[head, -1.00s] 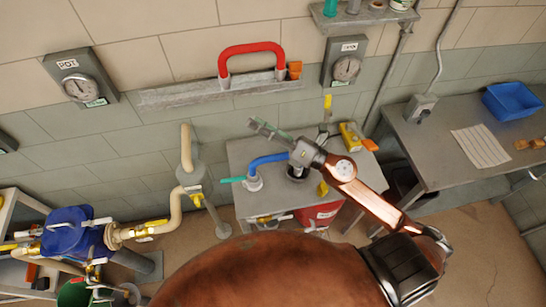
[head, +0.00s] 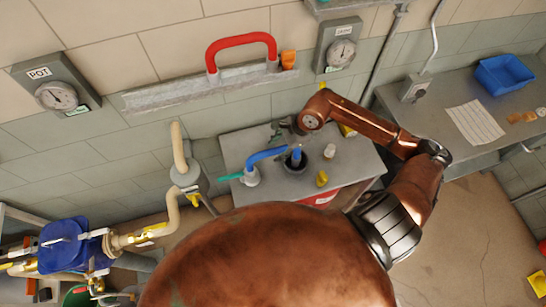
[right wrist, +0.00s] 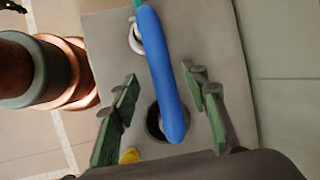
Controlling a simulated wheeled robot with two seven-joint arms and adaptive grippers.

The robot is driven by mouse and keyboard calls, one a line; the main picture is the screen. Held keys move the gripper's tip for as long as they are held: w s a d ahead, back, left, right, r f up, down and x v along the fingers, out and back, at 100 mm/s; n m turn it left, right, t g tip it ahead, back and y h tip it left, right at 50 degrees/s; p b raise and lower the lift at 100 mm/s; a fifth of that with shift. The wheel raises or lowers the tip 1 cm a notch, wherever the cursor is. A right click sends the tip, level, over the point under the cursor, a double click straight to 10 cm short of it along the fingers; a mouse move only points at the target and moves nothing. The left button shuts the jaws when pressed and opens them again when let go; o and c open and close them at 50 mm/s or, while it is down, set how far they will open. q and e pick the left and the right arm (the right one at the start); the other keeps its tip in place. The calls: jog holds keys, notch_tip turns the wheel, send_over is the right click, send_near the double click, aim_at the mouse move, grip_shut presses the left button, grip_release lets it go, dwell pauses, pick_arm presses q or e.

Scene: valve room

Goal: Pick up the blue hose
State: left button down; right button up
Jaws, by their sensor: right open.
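The blue hose (head: 265,155) arches above the grey table (head: 233,150). Its left end is at a pale collar (head: 251,177) with a teal piece. Its other end stands over a dark round cup (head: 295,167). In the right wrist view the hose (right wrist: 160,75) runs lengthwise between the green fingers of my right gripper (right wrist: 163,92), with gaps on both sides. The right gripper is open and empty. In the head view it shows only in small part (head: 277,132), behind the hose, mostly hidden by my wrist. My left gripper is out of view.
A cream pipe (head: 178,150) rises left of the table. A wall shelf with a red handle (head: 240,43) is above. A second table (head: 447,125) is at the right.

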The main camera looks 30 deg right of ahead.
aim_at(274, 150)
jog(key=p+x, duration=0.1)
jog(key=x, duration=0.2)
jog(key=shift+w+f, duration=0.2)
jog(key=shift+f, duration=0.05)
jog(key=shift+w+a+f, duration=0.1)
jog(key=shift+a+f, duration=0.05)
jog(key=shift+f, duration=0.15)
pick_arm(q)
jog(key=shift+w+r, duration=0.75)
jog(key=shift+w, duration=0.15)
pick_arm(e)
jog(key=shift+c, duration=0.3)
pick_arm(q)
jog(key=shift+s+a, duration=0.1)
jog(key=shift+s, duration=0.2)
pick_arm(e)
grip_shut()
